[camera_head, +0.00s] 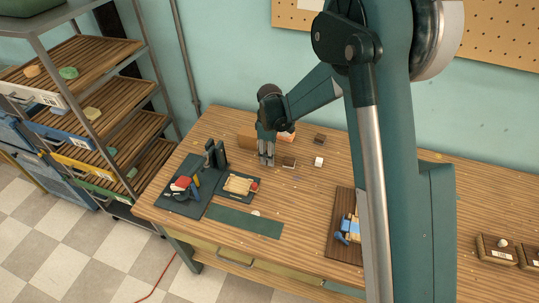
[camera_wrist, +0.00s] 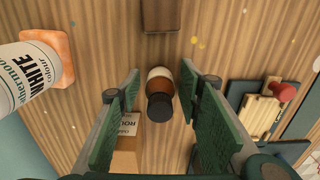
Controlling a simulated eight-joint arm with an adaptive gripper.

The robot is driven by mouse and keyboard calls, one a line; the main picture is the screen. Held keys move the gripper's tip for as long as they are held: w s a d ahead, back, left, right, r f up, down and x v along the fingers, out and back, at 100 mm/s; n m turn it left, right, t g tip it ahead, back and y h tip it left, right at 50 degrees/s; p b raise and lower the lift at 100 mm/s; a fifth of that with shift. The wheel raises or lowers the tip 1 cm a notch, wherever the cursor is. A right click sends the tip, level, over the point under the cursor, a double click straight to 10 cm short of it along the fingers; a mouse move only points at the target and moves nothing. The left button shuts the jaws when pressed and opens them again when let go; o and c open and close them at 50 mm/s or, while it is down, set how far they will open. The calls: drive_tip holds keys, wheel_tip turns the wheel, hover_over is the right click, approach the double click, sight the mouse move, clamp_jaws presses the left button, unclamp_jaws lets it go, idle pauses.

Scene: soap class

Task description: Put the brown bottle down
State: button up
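In the wrist view a small brown bottle (camera_wrist: 159,92) with a cream label and a dark cap stands between the fingers of my gripper (camera_wrist: 160,95). Its cap points toward the camera, and its base appears to be on the wooden tabletop. The fingers are apart, with a visible gap on each side of the bottle. In the head view my gripper (camera_head: 266,158) is low over the back left part of the table (camera_head: 300,205). I cannot make out the bottle there.
A white paint bottle (camera_wrist: 25,75) and an orange block (camera_wrist: 58,52) are left of the gripper. A cardboard box (camera_wrist: 126,135) is close to the left finger. A brown block (camera_wrist: 161,15) lies ahead. A dark mat (camera_head: 238,187) with a wooden board is nearby.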

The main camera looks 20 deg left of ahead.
drive_tip(key=shift+r, duration=0.1)
wheel_tip(320, 180, up, 12)
drive_tip(key=shift+r+p, duration=0.1)
drive_tip(key=shift+p, duration=0.55)
idle(0.6)
idle(0.4)
drive_tip(key=shift+d+r, duration=0.2)
drive_tip(key=shift+d, duration=0.05)
drive_tip(key=s+d+r+m+t, duration=0.1)
drive_tip(key=s+d+r+m, duration=0.2)
drive_tip(key=d+r, duration=0.45)
drive_tip(key=s+d+r+m+t+y, duration=0.1)
drive_tip(key=s+d+r+m, duration=0.3)
drive_tip(key=d, duration=0.7)
drive_tip(key=s+d+r+m+t, duration=0.1)
drive_tip(key=s+d+r+m, duration=0.15)
drive_tip(key=d+r, duration=0.55)
drive_tip(key=s+d+m+t+h, duration=0.1)
drive_tip(key=s+d+m+t, duration=0.3)
drive_tip(key=s+d, duration=1.5)
drive_tip(key=s+f+m, duration=0.1)
drive_tip(key=m, duration=0.3)
drive_tip(key=shift+s+d, duration=0.35)
